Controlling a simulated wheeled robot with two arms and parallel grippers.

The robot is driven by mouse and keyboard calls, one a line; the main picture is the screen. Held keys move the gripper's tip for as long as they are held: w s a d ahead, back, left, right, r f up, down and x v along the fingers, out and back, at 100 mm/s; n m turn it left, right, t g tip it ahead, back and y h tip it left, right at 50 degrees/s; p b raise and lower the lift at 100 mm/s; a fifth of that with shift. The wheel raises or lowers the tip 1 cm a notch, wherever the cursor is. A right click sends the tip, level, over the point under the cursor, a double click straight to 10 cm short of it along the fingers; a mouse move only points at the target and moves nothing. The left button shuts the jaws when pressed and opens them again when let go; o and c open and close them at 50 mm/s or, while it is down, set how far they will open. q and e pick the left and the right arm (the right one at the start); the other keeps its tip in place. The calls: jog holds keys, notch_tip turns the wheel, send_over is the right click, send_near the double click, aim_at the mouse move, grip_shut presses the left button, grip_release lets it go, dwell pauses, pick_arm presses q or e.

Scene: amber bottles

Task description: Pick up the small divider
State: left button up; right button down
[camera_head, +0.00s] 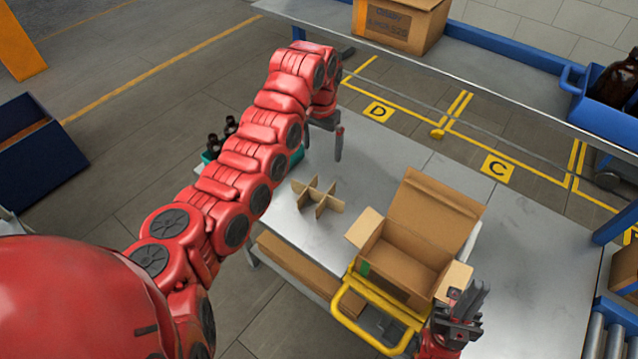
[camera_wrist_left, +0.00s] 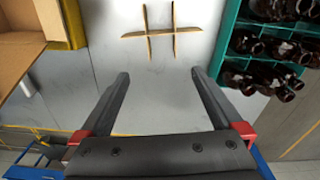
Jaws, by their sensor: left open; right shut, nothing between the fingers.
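The small divider (camera_head: 319,196), crossed brown cardboard strips, stands on the grey metal table left of the open carton. It also shows in the left wrist view (camera_wrist_left: 149,34) at top centre, beyond the fingertips. My left gripper (camera_head: 323,147) hangs beyond the divider in the head view, apart from it. In the left wrist view its two fingers (camera_wrist_left: 160,74) are spread with nothing between them. My right gripper (camera_head: 464,298) is shut and empty near the front right corner of the open carton, well away from the divider.
The open cardboard carton (camera_head: 385,257) stands by a yellow-handled frame (camera_head: 347,306). A teal crate (camera_wrist_left: 232,52) of amber bottles stands left of the divider in the head view, partly behind my left arm. A raised shelf (camera_head: 480,57) runs along the back. Table right of the carton is clear.

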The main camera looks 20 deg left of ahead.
pick_arm(q)
jog(key=p, duration=0.5)
send_over(317, 196)
jog(key=w, duration=0.1)
jog(key=f, duration=1.3)
jog(key=shift+w+d, duration=0.15)
jog(key=shift+w, duration=0.05)
notch_tip(317, 196, down, 3)
jog(key=shift+r+b, duration=0.15)
jog(key=shift+b, duration=0.25)
jog(key=shift+f, duration=0.6)
jog(key=shift+c, duration=1)
jog(key=c, duration=1)
